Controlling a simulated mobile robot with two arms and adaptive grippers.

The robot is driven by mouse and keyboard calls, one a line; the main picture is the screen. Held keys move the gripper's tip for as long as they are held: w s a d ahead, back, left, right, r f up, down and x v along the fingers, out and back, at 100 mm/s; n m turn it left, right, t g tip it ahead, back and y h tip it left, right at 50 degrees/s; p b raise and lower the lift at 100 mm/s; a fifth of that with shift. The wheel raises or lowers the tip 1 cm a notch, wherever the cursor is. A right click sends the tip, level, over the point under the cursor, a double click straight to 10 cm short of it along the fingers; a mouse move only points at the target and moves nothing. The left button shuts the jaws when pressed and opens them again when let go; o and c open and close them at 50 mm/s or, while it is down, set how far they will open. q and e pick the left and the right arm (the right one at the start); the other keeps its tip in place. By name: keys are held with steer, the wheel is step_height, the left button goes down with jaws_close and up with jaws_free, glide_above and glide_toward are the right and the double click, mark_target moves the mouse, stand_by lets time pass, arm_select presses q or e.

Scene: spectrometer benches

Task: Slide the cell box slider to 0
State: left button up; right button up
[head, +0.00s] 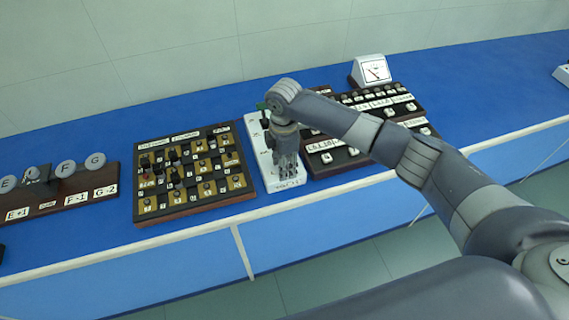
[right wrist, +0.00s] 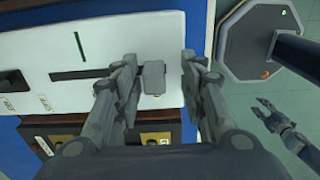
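The cell box (head: 254,137) is a long white panel on the blue bench, between two dark boards. My right gripper (head: 287,162) points down over its near end and hides part of it. In the right wrist view, the white box (right wrist: 110,30) has a dark slot (right wrist: 84,74) running towards a grey slider knob (right wrist: 154,77). My right gripper (right wrist: 158,82) is open, with one finger on each side of the knob. My left gripper (right wrist: 268,112) hangs over the floor, fingers apart and empty.
A dark board (head: 190,213) with rows of small knobs lies left of the box. A labelled switch board (head: 330,166) lies close on its right. A white meter (head: 369,70) stands behind. A board with round dials (head: 75,205) is at far left.

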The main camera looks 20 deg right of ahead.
arm_select(q)
steer(key=shift+w+d, duration=0.15)
steer(key=shift+w, duration=0.35)
arm_select(e)
step_height(320, 180, up, 12)
steer(key=shift+f, duration=0.15)
